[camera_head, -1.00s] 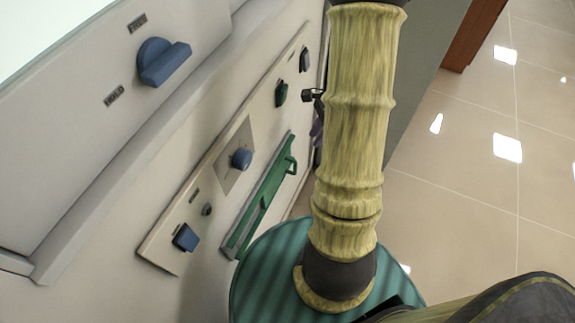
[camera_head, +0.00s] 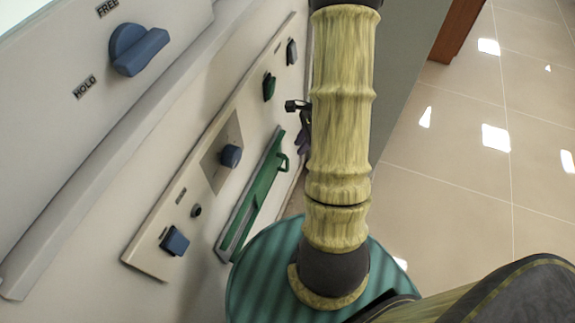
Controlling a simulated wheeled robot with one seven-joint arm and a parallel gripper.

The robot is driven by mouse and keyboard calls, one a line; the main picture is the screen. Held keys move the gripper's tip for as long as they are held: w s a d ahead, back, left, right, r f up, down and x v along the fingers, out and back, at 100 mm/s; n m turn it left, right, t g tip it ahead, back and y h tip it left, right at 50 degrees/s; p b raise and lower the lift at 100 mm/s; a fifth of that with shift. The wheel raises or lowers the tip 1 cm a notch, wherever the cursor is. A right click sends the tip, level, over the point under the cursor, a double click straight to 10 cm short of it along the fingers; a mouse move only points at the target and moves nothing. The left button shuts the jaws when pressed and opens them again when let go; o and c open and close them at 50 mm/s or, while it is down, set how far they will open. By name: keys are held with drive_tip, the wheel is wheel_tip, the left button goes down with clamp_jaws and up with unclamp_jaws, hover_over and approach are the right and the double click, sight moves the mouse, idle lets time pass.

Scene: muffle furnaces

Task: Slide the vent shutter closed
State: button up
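The vent shutter (camera_head: 259,190) is a green plate in a long slanted grey-edged track low on the furnace's front panel. Its small green loop handle (camera_head: 283,161) stands out near the track's upper right end. A bare strip of track shows at the lower left end. My gripper (camera_head: 298,106) shows only in part, as a dark finger-like piece just left of my yellow arm and above the shutter's upper end. It appears apart from the handle. The rest of it is hidden behind the arm, so its opening does not show.
The panel beside the track carries a blue round knob (camera_head: 231,155), a blue square switch (camera_head: 175,241) and a green knob (camera_head: 269,87). A large blue dial (camera_head: 137,49) sits between FREE and HOLD labels. Open tiled floor (camera_head: 450,200) lies to the right.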

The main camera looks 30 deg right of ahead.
sight(287, 165)
drive_tip(key=b+x, duration=0.3)
drive_tip(key=x, duration=0.7)
drive_tip(key=shift+w+a+f, duration=0.1)
drive_tip(key=shift+a+f, duration=0.2)
clamp_jaws()
